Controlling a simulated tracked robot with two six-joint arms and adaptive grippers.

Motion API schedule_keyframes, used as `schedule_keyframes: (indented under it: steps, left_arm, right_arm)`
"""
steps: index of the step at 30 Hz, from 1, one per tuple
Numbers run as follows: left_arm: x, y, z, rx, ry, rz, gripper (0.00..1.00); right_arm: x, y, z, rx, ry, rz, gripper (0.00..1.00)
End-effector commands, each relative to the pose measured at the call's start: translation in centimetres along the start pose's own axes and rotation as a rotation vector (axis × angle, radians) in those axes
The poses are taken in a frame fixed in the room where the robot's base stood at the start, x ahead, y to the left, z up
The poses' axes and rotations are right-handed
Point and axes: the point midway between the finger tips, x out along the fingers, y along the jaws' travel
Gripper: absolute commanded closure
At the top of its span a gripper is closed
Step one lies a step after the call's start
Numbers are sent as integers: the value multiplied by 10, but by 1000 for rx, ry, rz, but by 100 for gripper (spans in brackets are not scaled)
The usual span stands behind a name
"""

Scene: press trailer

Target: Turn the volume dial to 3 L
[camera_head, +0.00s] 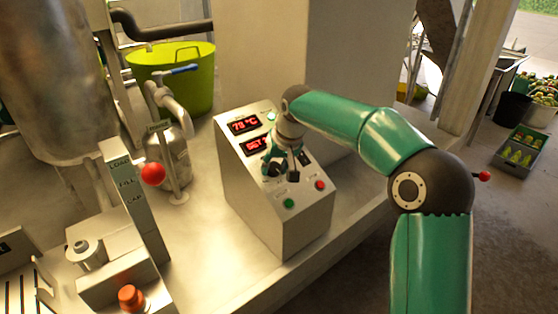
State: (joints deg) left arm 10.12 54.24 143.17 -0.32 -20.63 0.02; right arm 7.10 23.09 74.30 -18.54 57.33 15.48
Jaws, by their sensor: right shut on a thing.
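The control box (262,215) stands on the metal bench with a sloped front panel. My right gripper (284,170) reaches down to the middle of this panel from the upper right and is shut on a dial there. The gripper's fingers hide most of the dial, so its pointer and scale cannot be read. A red-lit display (243,124) at the panel's top reads about 78 °C. A second display (256,145) below it starts with "SET" and is partly covered by the gripper. My left gripper is not in view.
The panel has a green button (289,203) and a red button (320,185) close below the gripper. Left of the box stand a metal canister (168,158) and a post with a red ball lever (153,174). A green tub (190,85) is behind.

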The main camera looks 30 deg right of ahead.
Motion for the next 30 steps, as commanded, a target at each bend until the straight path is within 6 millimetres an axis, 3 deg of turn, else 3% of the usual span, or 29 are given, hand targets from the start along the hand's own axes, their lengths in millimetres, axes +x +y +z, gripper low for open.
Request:
schedule_keyframes:
  steps: [10, 25, 26, 30]
  left_arm:
    - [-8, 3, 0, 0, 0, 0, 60]
    - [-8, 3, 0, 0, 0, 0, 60]
    - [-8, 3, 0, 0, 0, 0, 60]
    - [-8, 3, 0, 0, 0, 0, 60]
  right_arm:
    - [-2, 0, -2, 147, -3, -9, 95]
    - [-2, -1, -3, 168, -3, -12, 95]
    - [-2, -1, -3, 168, -3, -12, 58]
    - [-1, -1, -2, 168, -5, -12, 35]
